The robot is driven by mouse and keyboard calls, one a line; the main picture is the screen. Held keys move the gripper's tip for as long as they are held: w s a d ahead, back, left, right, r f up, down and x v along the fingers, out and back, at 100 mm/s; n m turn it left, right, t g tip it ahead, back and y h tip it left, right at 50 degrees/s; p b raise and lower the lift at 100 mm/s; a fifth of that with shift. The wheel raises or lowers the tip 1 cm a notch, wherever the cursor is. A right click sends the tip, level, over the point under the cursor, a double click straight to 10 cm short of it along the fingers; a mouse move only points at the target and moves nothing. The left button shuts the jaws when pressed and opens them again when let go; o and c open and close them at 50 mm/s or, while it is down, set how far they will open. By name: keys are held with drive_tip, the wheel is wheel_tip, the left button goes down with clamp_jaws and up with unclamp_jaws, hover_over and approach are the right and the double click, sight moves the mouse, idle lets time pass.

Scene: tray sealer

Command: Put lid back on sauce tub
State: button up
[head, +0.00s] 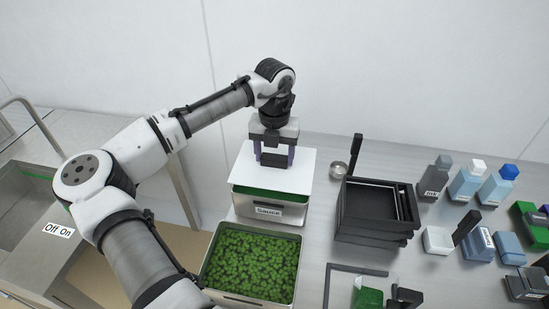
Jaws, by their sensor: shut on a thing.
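The sauce tub (242,207) is a metal tub with a "Sauce" label on its front, standing at the back left of the counter. Its lid (300,172) is a flat white plate over the tub's opening. A strip of green shows below the lid's front edge, so the front of the tub's opening is not covered in this view. My gripper (274,160) points down at the lid's middle and is shut on it, probably by a handle that the fingers hide. I cannot tell whether the lid touches the tub's rim.
An open metal tub of green bits (252,262) stands just in front. Right of the lid are a small metal cup (338,170) and a black tray sealer (375,228) with a raised handle. Several bottles and boxes crowd the right side. The wall is close behind.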

sight(274, 157)
drive_tip(key=shift+f, duration=1.05)
drive_tip(key=shift+f, duration=0.35)
drive_tip(key=shift+f, duration=0.25)
drive_tip(key=o, duration=1)
drive_tip(key=shift+o, duration=0.2)
wheel_tip(274, 157, up, 13)
drive_tip(key=b, duration=0.1)
drive_tip(key=shift+r+b, duration=0.15)
drive_tip(key=shift+b, duration=0.25)
